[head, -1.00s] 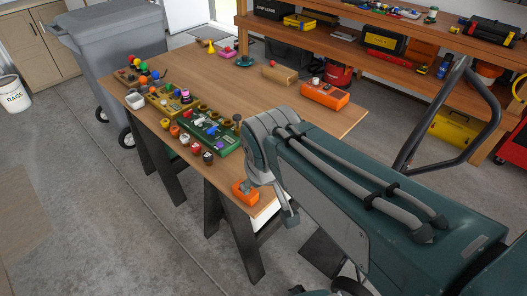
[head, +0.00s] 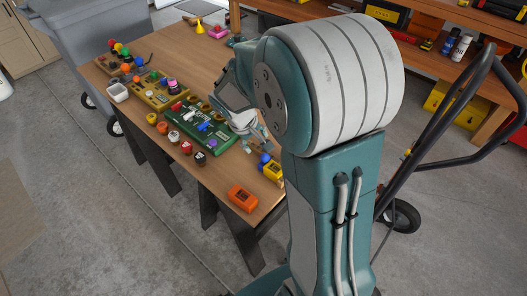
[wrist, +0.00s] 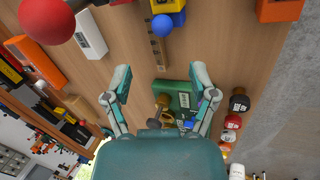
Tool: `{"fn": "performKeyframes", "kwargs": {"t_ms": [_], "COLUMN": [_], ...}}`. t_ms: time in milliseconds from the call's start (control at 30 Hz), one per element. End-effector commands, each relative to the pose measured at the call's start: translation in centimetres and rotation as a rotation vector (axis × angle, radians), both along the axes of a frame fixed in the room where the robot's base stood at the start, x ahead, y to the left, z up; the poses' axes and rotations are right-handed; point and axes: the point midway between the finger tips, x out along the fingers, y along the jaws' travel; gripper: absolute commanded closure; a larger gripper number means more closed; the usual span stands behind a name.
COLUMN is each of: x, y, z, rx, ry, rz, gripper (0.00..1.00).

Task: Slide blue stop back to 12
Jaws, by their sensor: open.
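A blue knob (wrist: 162,25), which looks like the blue stop, sits on a narrow wooden strip with tick marks (wrist: 158,58) in the wrist view. A blue and yellow block (wrist: 172,8) is just beyond it, at the top edge. In the head view the blue piece (head: 264,160) shows beside a yellow block (head: 273,172) near the table's edge. The number 12 cannot be read. My gripper (wrist: 161,78) is open and empty, its fingers on either side of the strip's near end. In the head view my gripper (head: 248,137) hangs over the table beside the green board (head: 190,138).
An orange block (head: 242,198) lies near the table corner. Several coloured knobs and small pots stand along the left edge. A red ball (wrist: 45,18) and a white-labelled block (wrist: 89,34) are at the wrist view's upper left. Bare wood (head: 165,50) lies farther back.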

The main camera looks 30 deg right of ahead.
Motion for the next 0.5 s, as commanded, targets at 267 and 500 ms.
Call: {"fn": "performKeyframes", "kwargs": {"t_ms": [267,500], "x": [0.2,0.5], "y": [-1.7,-2.9], "z": [-4.9,-8.3], "rx": [0.002,0.001], "ry": [0.006,0.004], "rz": [-0.001,-0.001], "gripper": [0.26,0.26]}}
